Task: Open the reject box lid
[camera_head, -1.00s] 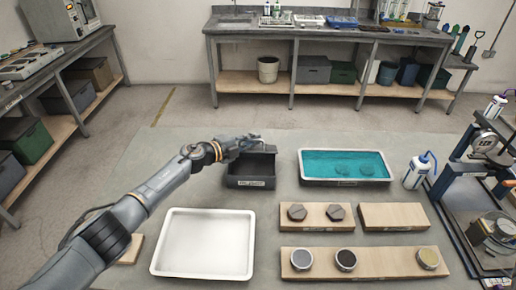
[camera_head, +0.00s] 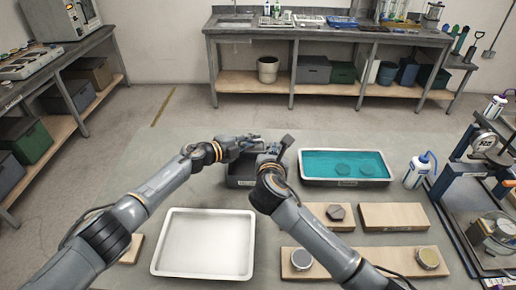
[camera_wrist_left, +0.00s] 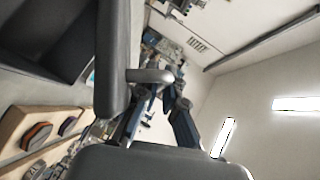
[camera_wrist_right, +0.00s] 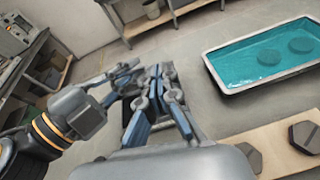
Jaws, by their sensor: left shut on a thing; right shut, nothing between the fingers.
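The dark reject box (camera_head: 238,180) stands on the table, mostly hidden behind my arms. In the left wrist view its dark body (camera_wrist_left: 45,45) is at upper left, and the grey lid (camera_wrist_left: 111,60) with a metal handle (camera_wrist_left: 150,76) appears tilted up from it. My left gripper (camera_head: 252,141) is shut on the lid handle above the box; the exact contact is partly hidden. My right gripper (camera_head: 274,150) is shut and empty, beside the box's right side and close to the left gripper. Its closed fingers also show in the right wrist view (camera_wrist_right: 158,85).
A teal-filled tray (camera_head: 345,181) stands right of the box. An empty white tray (camera_head: 204,243) is in front of it. Wooden boards (camera_head: 395,217) with dark pieces and round tins lie front right. A wash bottle (camera_head: 419,171) and a press (camera_head: 470,180) are at far right.

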